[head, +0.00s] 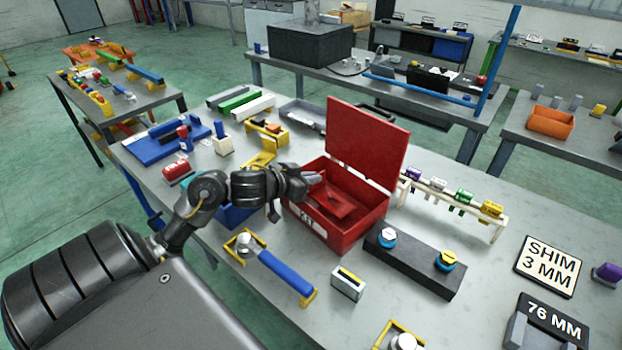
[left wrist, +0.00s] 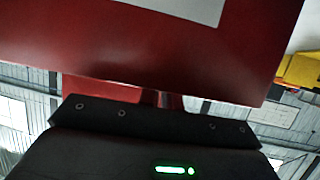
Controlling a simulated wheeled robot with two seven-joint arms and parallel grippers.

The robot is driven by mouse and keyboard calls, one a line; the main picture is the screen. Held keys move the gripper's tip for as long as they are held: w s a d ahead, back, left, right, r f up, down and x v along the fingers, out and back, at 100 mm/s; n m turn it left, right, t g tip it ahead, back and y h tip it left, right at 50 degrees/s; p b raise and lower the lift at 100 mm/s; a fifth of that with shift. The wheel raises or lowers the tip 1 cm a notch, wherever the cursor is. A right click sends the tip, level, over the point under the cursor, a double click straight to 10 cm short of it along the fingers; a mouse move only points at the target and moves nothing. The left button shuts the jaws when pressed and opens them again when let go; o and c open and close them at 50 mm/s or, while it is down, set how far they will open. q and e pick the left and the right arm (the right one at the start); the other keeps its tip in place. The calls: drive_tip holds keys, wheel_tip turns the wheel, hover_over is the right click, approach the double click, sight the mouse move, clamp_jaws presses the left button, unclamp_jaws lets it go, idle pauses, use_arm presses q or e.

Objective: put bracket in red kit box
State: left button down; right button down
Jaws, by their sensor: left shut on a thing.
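The red kit box (head: 371,228) stands open on the workbench, its lid (head: 367,142) raised at the back and a white KIT label on its front. My left gripper (head: 316,179) reaches over the box's left side from the left. It is shut on a red piece, seemingly the bracket (head: 346,204), which shows inside the box opening. Red on red makes its outline hard to tell, and I cannot tell whether it touches the floor. In the left wrist view a red labelled wall (left wrist: 150,45) fills the top and the jaws are mostly hidden. My right gripper is out of view.
A blue-handled part (head: 285,271) and a small white block (head: 348,283) lie in front of the box. A black block (head: 415,262) with two capped pegs is at its right front. A cream rack (head: 452,205) stands to the right. Bare bench lies beyond the black block.

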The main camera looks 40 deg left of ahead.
use_arm(q)
drive_tip(key=shift+f, duration=0.4)
drive_tip(key=shift+f, duration=0.15)
drive_tip(key=c, duration=1.6)
unclamp_jaws()
drive_tip(key=shift+s+d+f, duration=0.1)
drive_tip(key=shift+f, duration=0.1)
drive_tip(key=shift+r, duration=0.45)
drive_tip(key=p+v, duration=0.2)
drive_tip(key=v, duration=1)
drive_tip(key=shift+r, duration=0.3)
